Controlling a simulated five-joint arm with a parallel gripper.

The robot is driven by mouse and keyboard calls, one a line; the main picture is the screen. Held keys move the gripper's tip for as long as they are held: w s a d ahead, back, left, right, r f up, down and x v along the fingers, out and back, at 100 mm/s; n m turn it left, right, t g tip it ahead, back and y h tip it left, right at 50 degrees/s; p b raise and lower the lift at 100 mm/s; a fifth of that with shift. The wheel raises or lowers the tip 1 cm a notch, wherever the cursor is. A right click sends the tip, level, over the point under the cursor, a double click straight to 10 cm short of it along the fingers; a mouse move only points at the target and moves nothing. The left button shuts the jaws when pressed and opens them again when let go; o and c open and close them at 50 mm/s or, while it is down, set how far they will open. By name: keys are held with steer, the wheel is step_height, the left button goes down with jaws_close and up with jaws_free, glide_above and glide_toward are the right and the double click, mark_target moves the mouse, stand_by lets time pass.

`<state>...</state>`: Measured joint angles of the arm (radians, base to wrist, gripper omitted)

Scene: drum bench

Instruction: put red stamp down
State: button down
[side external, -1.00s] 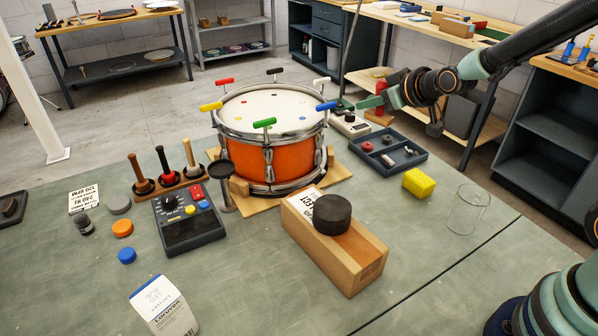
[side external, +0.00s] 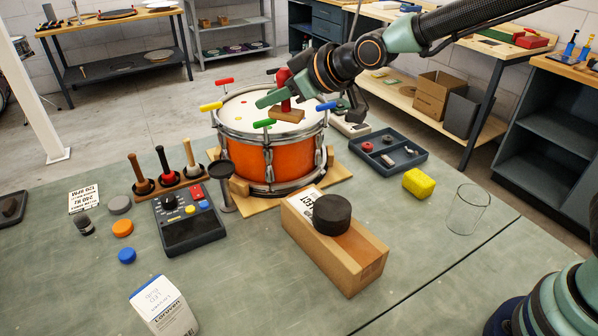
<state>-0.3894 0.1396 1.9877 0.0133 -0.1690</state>
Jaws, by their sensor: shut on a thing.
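The red stamp (side external: 286,115) has a red upright handle and a wooden block base. My gripper (side external: 276,96) is shut on its handle, and a teal finger covers part of it. The stamp is upright over the white head of the orange drum (side external: 243,151), towards its back right. I cannot tell whether its base touches the drumhead.
Coloured tuning keys, such as the green one (side external: 263,123) and the blue one (side external: 326,106), stick up around the drum rim. A rack of handled tools (side external: 170,184), a control box (side external: 188,220), a cardboard box (side external: 335,250) and a compartment tray (side external: 400,165) stand nearby.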

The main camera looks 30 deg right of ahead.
steer(key=s+a+n+g+y, duration=0.1)
steer(key=s+a+n+y, duration=0.15)
steer(key=a, duration=0.65)
steer(key=s+a+n+g+y, duration=0.1)
steer(key=s+a, duration=0.2)
steer(key=a, duration=0.5)
glide_above(214, 264)
step_height(214, 264, down, 5)
step_height(214, 264, down, 20)
steer(key=shift+f, duration=0.2)
steer(key=c, duration=0.7)
jaws_free()
steer(key=shift+f, duration=0.1)
steer(key=shift+o, duration=0.2)
